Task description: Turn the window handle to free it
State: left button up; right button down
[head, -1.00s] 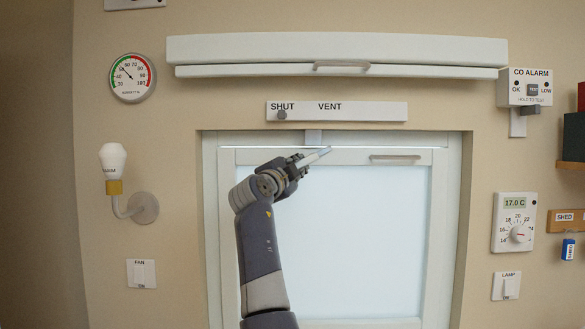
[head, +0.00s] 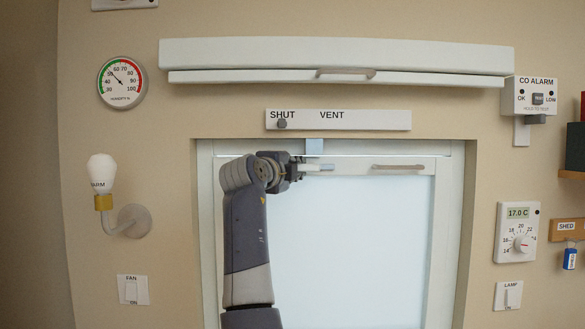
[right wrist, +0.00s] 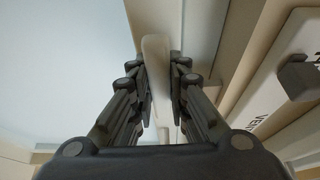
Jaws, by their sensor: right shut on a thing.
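The window (head: 350,240) has a white frame and a pale pane, set in a recess in the wall. The window handle (head: 316,167) is a pale bar at the top of the frame, lying about level in the head view. My right gripper (head: 297,168) is shut on it. In the right wrist view the handle (right wrist: 155,75) runs between the two dark fingers (right wrist: 160,85). The gripper hides part of the handle and its mount. A small pale blue-grey block (head: 314,146) sits above it at the top of the frame. My left gripper is not in view.
A grey pull bar (head: 398,167) is on the window's top rail, right of the handle. Above are a SHUT/VENT slider plate (head: 370,120) with its knob at SHUT and a long white cover (head: 340,52). A lamp (head: 102,172) juts out at left.

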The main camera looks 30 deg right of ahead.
jog(key=shift+r, duration=0.1)
jog(key=c, duration=1.5)
grip_release()
jog(key=v, duration=0.8)
